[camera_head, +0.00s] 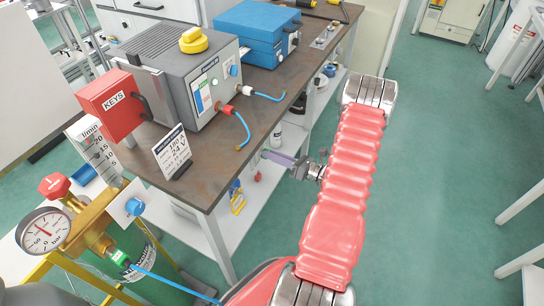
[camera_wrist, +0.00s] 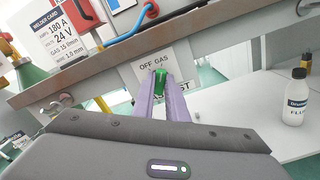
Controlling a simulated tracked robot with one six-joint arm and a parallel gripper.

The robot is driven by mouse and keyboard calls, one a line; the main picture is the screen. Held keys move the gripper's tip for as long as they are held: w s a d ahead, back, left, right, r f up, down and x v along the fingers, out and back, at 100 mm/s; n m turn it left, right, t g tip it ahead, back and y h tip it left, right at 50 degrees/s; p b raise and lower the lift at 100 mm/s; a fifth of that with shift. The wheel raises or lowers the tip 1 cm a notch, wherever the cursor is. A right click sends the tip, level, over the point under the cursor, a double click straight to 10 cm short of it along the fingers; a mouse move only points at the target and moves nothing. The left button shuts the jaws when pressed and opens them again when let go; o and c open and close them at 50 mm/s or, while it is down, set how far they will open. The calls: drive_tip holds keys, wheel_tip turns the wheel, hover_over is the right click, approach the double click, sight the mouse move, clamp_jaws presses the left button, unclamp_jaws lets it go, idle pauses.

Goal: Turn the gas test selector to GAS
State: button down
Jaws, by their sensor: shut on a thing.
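The gas test selector is a green knob (camera_wrist: 160,75) on a white plate (camera_wrist: 150,62) on the grey bench frame, in the wrist view. The plate reads OFF at its left, GAS at its right and ends in "ST" at lower right, the rest of that word covered. My gripper (camera_wrist: 159,86), with purple fingers, is shut on the green knob. Which word the knob points at cannot be told, as the fingers cover part of it. In the head view my gripper (camera_head: 267,154) is at the bench's front edge; the knob is not visible there.
The bench top (camera_head: 215,160) carries a grey welder (camera_head: 180,75), a red KEYS box (camera_head: 112,103), a blue case (camera_head: 258,35) and a welder card (camera_head: 172,153). A white bottle (camera_wrist: 296,98) stands on the lower shelf. A gauge (camera_head: 42,231) and green cylinder (camera_head: 140,262) are at lower left.

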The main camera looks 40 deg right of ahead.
drive_tip(key=c, duration=1.8)
unclamp_jaws()
drive_tip(key=shift+o, duration=0.2)
drive_tip(key=v, duration=1.4)
drive_tip(key=shift+w+a, duration=0.1)
